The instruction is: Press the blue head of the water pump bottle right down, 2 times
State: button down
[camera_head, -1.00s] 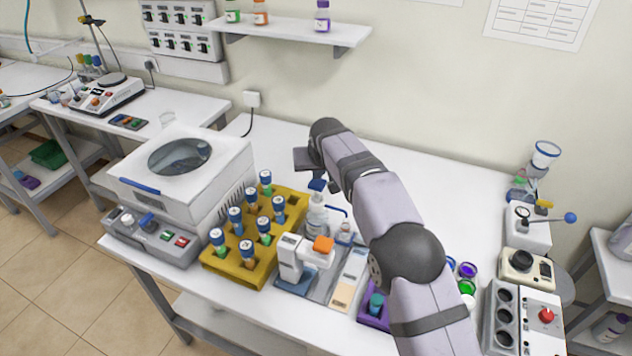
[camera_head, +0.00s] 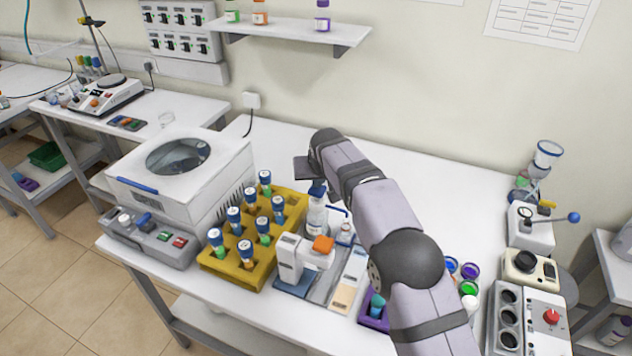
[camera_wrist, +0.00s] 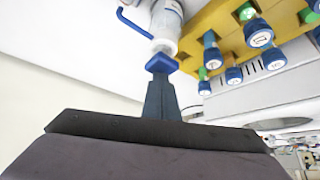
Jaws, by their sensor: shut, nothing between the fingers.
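The water pump bottle (camera_head: 317,217) is a clear-white bottle standing upright between the yellow rack and the white-and-orange device. Its blue head (camera_wrist: 162,63) shows in the wrist view at the end of my fingers; the bottle body (camera_wrist: 168,22) is beyond it. My gripper (camera_wrist: 160,80) is shut and empty, with its tips right at the blue head. They look in contact, but I cannot tell how far the head is pressed. In the head view my gripper (camera_head: 316,184) is directly over the bottle, and the head is mostly hidden there.
A yellow rack (camera_head: 238,281) with several blue-capped tubes stands just left of the bottle. A white device with an orange top (camera_head: 322,244) is close in front. A white centrifuge (camera_head: 180,175) is further left. The table behind the arm is clear.

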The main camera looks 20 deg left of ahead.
jog(key=shift+r+p, duration=1.65)
jog(key=shift+p, duration=0.05)
jog(key=shift+f, duration=0.1)
jog(key=shift+f+b, duration=1.1)
jog(key=shift+f, duration=0.55)
jog(key=shift+r, duration=0.1)
jog(key=shift+r+p, duration=1.6)
jog(key=shift+r, duration=0.1)
